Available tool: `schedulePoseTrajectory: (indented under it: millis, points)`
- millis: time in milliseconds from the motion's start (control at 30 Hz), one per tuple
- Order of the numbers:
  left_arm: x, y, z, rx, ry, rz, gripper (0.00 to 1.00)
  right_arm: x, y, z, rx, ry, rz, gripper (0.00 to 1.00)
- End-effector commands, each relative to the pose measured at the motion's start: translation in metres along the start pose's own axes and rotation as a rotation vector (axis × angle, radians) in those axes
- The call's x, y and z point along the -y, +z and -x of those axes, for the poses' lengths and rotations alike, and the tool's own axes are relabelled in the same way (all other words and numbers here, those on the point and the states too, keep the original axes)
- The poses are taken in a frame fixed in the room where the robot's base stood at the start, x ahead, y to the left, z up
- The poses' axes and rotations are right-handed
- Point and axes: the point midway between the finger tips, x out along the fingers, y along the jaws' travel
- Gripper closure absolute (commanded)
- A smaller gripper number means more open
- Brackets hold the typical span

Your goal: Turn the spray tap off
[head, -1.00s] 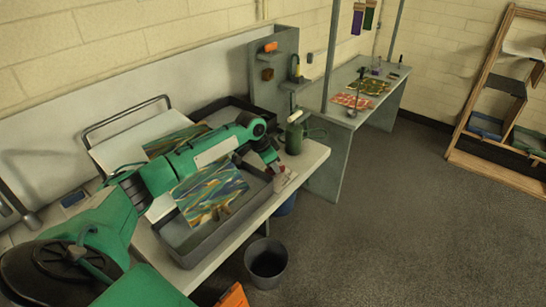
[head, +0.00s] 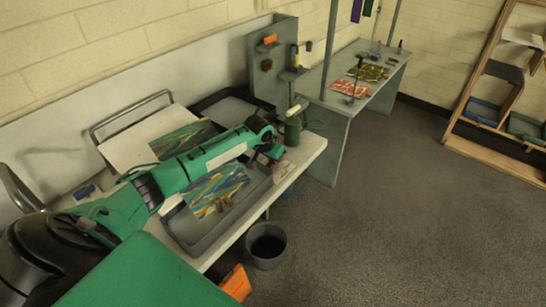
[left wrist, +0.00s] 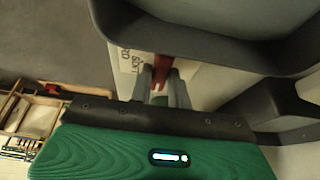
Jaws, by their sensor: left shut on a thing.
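A red handle (left wrist: 161,70), which looks like the spray tap's lever, sits between the two grey fingers of my left gripper (left wrist: 160,86) in the left wrist view. The fingers are shut on it. Beside the handle is a white label (left wrist: 128,62) with dark lettering, partly hidden. In the head view my left gripper (head: 272,152) is at the right end of the near grey tray, close to the bench's front edge. The handle is too small and covered to make out there. The rest of the tap is hidden. My right gripper is not in view.
The near grey tray (head: 214,239) lies under my left arm. A green pump sprayer (head: 293,130) stands just past the gripper. A dark bin (head: 266,246) and an orange object (head: 236,283) are on the floor before the bench. The floor to the right is clear.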

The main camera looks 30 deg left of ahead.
Motion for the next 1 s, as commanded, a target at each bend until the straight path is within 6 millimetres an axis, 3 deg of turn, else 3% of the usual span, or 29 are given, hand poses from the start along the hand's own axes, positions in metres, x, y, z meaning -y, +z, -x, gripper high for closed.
schedulePoseTrajectory:
  millis: [267, 300, 400, 767, 1000]
  points:
    - [0.001, -0.001, 0.001, -0.003, 0.0, 0.002, 1.0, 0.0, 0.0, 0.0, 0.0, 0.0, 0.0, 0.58]
    - [0.001, -0.001, 0.001, -0.003, 0.0, 0.002, 0.74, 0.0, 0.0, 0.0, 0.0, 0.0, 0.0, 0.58]
    - [0.0, -0.001, 0.001, -0.003, 0.0, 0.002, 0.6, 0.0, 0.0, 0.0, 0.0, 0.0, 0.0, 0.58]
    - [0.001, 0.0, 0.005, -0.002, 0.0, 0.0, 0.6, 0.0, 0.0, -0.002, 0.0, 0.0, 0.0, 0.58]
    - [0.001, -0.001, 0.041, -0.006, -0.002, -0.002, 0.6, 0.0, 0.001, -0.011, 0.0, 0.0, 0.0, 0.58]
